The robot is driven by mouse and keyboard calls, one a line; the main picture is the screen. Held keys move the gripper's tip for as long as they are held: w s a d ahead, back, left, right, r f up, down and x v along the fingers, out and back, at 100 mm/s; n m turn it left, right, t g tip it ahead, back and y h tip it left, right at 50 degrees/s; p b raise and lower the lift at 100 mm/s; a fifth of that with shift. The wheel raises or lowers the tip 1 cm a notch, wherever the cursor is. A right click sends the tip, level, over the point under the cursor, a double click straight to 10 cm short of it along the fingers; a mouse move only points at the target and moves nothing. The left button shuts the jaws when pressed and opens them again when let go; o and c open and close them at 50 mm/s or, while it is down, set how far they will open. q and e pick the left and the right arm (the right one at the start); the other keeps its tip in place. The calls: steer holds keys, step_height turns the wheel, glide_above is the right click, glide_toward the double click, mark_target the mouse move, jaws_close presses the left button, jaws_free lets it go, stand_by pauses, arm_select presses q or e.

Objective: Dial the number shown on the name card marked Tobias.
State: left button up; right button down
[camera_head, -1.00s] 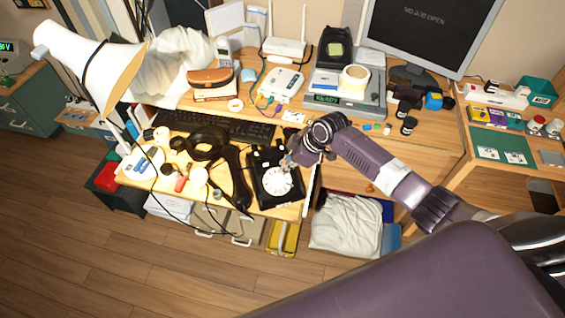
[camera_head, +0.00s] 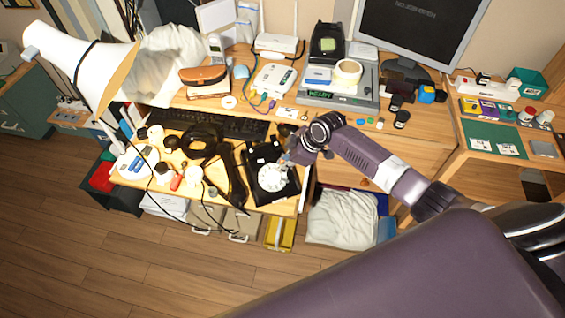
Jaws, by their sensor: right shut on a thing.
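The black rotary phone (camera_head: 256,160) with a white round dial (camera_head: 270,179) sits on the pulled-out shelf of the desk. A long black handset (camera_head: 236,182) lies to its left, off the phone. My right gripper (camera_head: 291,159) reaches in from the right. Its tips are at the upper right edge of the dial and it is shut, seemingly on the dial, though the exact contact is too small to see. The arm covers part of the phone's right side. I cannot make out a card marked Tobias or the dial digits. My left gripper is not in view.
Black headphones (camera_head: 203,142), a keyboard (camera_head: 225,124) and small clutter crowd the shelf left of the phone. A white lamp (camera_head: 85,62) leans over the left side. A monitor (camera_head: 425,27) and a scale-like device (camera_head: 340,97) stand at the back.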

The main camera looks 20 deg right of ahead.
steer(key=shift+s+d+f, duration=0.1)
steer(key=shift+s+f, duration=0.15)
steer(key=shift+s, duration=0.3)
steer(key=shift+s+p, duration=0.1)
steer(key=shift+p, duration=0.3)
steer(key=shift+s+f, duration=0.2)
steer(key=shift+s, duration=0.2)
steer(key=shift+s+r+p, duration=0.35)
steer(key=shift+r+p, duration=0.5)
steer(key=shift+p, duration=0.4)
steer(key=shift+w+a+r, duration=0.3)
steer(key=shift+w+r, duration=0.05)
steer(key=shift+w, duration=0.3)
steer(key=shift+w+a+r, duration=0.3)
steer(key=shift+w, duration=0.35)
steer(key=shift+w+a+r, duration=0.3)
steer(key=shift+w+r, duration=0.05)
steer(key=shift+w, duration=0.3)
